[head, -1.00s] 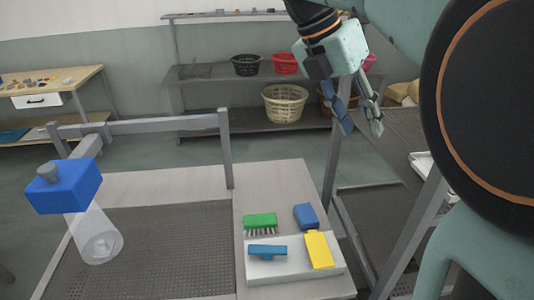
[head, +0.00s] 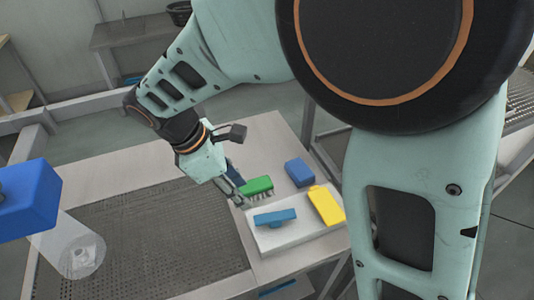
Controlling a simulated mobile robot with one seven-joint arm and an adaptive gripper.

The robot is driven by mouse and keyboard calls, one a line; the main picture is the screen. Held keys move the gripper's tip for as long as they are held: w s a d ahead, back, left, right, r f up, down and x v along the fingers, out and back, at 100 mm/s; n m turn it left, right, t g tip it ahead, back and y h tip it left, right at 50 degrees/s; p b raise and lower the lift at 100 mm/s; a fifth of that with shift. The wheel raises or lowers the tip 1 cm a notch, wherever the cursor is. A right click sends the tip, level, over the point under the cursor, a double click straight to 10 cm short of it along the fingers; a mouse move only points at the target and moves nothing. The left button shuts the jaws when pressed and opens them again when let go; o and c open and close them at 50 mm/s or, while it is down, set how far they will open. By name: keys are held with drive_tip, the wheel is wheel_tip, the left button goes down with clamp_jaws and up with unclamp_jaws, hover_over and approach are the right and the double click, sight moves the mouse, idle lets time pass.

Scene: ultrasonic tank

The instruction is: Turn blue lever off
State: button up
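No part is plainly recognisable as a blue lever. In the head view, a blue block (head: 28,198) with a clear cylinder (head: 72,247) below it stands at the left, cut by the picture's edge. A blue T-shaped piece (head: 275,217) lies on a white tray (head: 288,236) on the bench. A narrow blue strip (head: 278,288) shows below the bench's front edge. My gripper (head: 242,191) points down beside the green brush, at the tray's back left corner. Its fingers look apart, with nothing seen between them; contact with the brush cannot be told.
A green brush (head: 257,186), a blue sponge-like block (head: 299,172) and a yellow piece (head: 326,205) sit on or around the tray. A dark perforated panel (head: 150,240) fills the bench's left part. A grey rail (head: 75,112) runs along the back.

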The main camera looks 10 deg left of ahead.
sight(260, 219)
drive_tip(key=x, duration=0.7)
drive_tip(key=s+a+x, duration=0.1)
drive_tip(key=x, duration=0.3)
drive_tip(key=shift+d+f, duration=0.15)
drive_tip(key=shift+f, duration=0.25)
drive_tip(key=shift+c, duration=0.6)
drive_tip(key=shift+w+m, duration=0.1)
drive_tip(key=shift+m, duration=0.2)
clamp_jaws()
